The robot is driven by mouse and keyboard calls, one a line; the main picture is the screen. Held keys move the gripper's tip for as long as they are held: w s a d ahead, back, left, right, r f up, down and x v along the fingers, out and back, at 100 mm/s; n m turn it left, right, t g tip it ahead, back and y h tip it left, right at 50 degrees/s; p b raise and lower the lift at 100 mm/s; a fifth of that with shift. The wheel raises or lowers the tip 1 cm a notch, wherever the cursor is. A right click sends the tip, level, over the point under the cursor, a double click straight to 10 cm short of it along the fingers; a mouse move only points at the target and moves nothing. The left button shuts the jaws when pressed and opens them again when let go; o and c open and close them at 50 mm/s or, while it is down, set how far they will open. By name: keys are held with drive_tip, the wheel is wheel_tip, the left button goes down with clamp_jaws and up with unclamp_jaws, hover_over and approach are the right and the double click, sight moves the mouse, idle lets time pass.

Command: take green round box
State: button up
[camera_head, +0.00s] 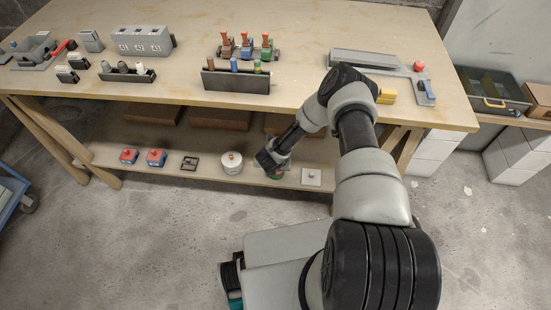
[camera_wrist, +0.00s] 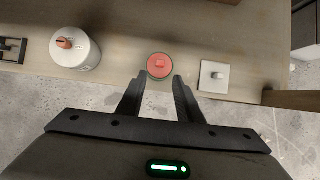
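A small round box (camera_wrist: 160,66) with a red top and knob and a dark rim sits on the lower shelf in the wrist view. Its side colour is hard to make out from above. In the head view it is mostly hidden by my gripper (camera_head: 271,166), which is low over the shelf's front edge. In the wrist view my gripper (camera_wrist: 159,82) is open, its two fingertips apart, pointing at the round box with one on each side of its near edge. I cannot tell whether they touch it. Nothing is held.
On the lower shelf, a white round box (camera_head: 232,163) stands left of my gripper and a white square plate (camera_head: 311,177) with a knob lies right. Blue boxes (camera_head: 156,157) with red tops are farther left. The workbench top (camera_head: 190,94) overhangs the shelf.

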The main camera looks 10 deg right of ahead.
drive_tip(key=b+x, duration=0.6)
drive_tip(key=x, duration=0.1)
drive_tip(key=shift+s, duration=0.25)
drive_tip(key=shift+b+x, duration=0.45)
drive_tip(key=shift+x, duration=0.4)
drive_tip(key=shift+w, duration=0.1)
drive_tip(key=shift+c, duration=0.5)
clamp_jaws()
drive_tip(key=shift+r+p, duration=0.65)
drive_tip(key=shift+r, duration=0.35)
drive_tip(key=shift+r+p, duration=1.45)
drive_tip(key=shift+r, duration=0.55)
